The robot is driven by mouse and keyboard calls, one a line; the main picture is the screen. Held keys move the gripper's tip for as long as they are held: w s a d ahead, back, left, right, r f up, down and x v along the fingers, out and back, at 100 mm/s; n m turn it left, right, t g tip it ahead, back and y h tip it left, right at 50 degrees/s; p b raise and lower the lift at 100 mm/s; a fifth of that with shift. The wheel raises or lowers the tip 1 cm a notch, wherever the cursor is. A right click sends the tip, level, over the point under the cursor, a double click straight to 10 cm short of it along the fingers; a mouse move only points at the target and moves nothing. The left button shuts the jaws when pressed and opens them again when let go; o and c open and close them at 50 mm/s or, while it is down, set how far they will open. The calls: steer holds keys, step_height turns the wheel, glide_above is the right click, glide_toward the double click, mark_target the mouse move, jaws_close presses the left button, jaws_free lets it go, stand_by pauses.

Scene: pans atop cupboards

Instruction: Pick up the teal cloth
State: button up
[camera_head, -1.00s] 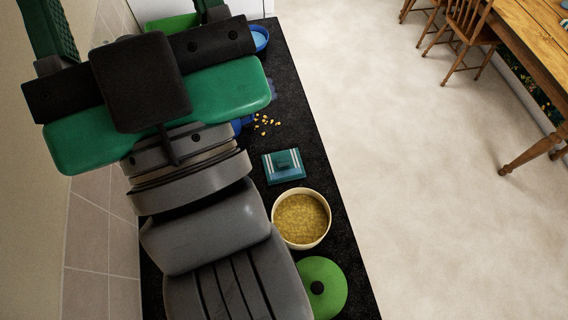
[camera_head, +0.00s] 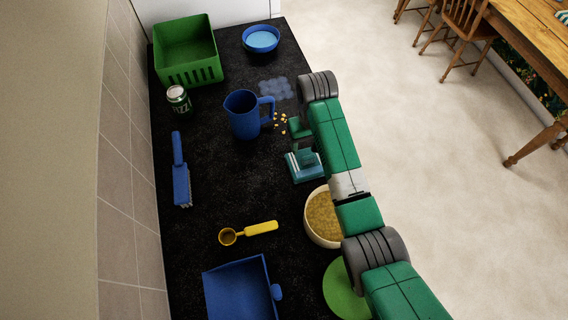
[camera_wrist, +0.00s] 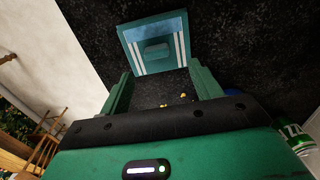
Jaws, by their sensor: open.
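The teal cloth (camera_head: 297,175) lies flat on the black counter, with pale stripes and a small raised teal part in its middle. My arm covers part of it in the head view. In the wrist view the cloth (camera_wrist: 137,50) is at the top middle, past my fingertips and apart from them. My gripper (camera_wrist: 161,80) is open and empty, one finger to each side. In the head view my gripper (camera_head: 302,142) is over the counter close by the cloth, its shape partly hidden by my arm.
Yellow bits (camera_head: 280,122) and a blue jug (camera_head: 243,118) are close to the cloth. A bowl of yellow grains (camera_head: 322,218) and a green lid (camera_head: 343,292) stand in front. A yellow scoop (camera_head: 250,232), blue brush (camera_head: 180,170), blue dustpan (camera_head: 240,290), can (camera_head: 179,100) and green basket (camera_head: 186,48) lie left.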

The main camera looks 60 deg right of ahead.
mark_target(309, 157)
step_height(309, 157, down, 2)
steer(key=shift+s+f, duration=0.15)
steer(key=shift+s+d+f+p, duration=0.1)
steer(key=shift+f+p, duration=0.2)
steer(key=shift+f, duration=1.1)
steer(key=shift+s+f+p, duration=0.1)
steer(key=shift+f+p, duration=0.15)
steer(key=shift+f, duration=1.1)
steer(key=shift+w, duration=0.1)
steer(key=c, duration=1)
